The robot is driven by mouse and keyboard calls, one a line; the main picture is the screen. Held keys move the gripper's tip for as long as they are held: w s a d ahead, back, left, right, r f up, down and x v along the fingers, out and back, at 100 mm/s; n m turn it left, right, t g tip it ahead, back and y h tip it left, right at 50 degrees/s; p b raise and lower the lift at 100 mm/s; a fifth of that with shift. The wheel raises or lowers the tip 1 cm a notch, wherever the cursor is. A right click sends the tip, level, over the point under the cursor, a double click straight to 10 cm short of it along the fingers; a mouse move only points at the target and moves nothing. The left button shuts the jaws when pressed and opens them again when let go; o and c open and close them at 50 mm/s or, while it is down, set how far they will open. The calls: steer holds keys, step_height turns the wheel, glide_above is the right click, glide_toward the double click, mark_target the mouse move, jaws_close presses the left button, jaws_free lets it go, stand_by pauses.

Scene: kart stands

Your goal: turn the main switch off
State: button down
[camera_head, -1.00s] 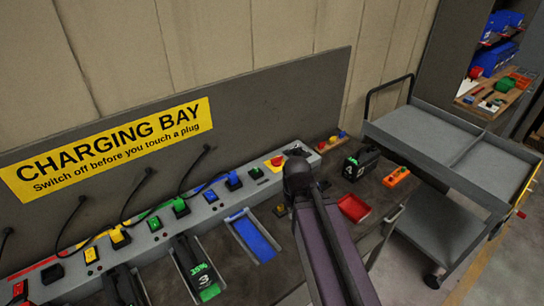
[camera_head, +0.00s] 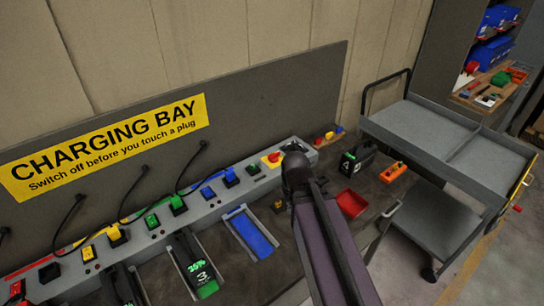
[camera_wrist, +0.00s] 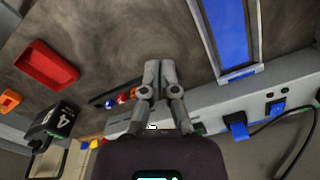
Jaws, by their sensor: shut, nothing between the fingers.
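The main switch looks to be the red knob (camera_head: 274,157) on a yellow plate, near the right end of the grey charging rail (camera_head: 215,203). In the head view it sits just left of the dark end of my arm. The angle of its knob is too small to read. My gripper (camera_wrist: 160,64) is shut and empty in the wrist view, its fingertips over the dark bench top (camera_wrist: 140,30). It stands in front of part of the rail, and I cannot make out the switch clearly there. In the head view my arm hides the gripper.
A blue-lined bay (camera_head: 250,236) lies left of my arm. Plugs with cables (camera_head: 177,204) line the rail. A red tray (camera_head: 351,203), a black battery (camera_head: 357,159) and an orange block (camera_head: 392,171) lie to the right. A grey cart (camera_head: 420,130) stands beyond the bench.

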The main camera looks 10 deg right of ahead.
mark_target(274, 154)
steer(key=c, duration=1.1)
jaws_free()
steer(key=o, duration=0.4)
steer(key=shift+w, duration=0.25)
steer(key=shift+o, duration=0.2)
steer(key=w+r+m+p, duration=0.2)
steer(key=w+m, duration=0.2)
steer(key=w, duration=0.7)
steer(key=w+r+m+p, duration=0.3)
steer(key=w+m, duration=0.1)
steer(key=w, duration=0.7)
steer(key=w+r+m+p, duration=0.2)
steer(key=w+m, duration=0.2)
steer(key=w, duration=0.7)
steer(key=shift+w+d+r+m+p, duration=0.3)
steer(key=shift+d+r+p, duration=0.05)
steer(key=shift+d+p, duration=0.05)
steer(key=shift+f, duration=0.2)
step_height(274, 154, down, 13)
steer(key=b, duration=1.4)
steer(key=shift+f, duration=0.2)
steer(key=shift+s, duration=0.1)
jaws_close()
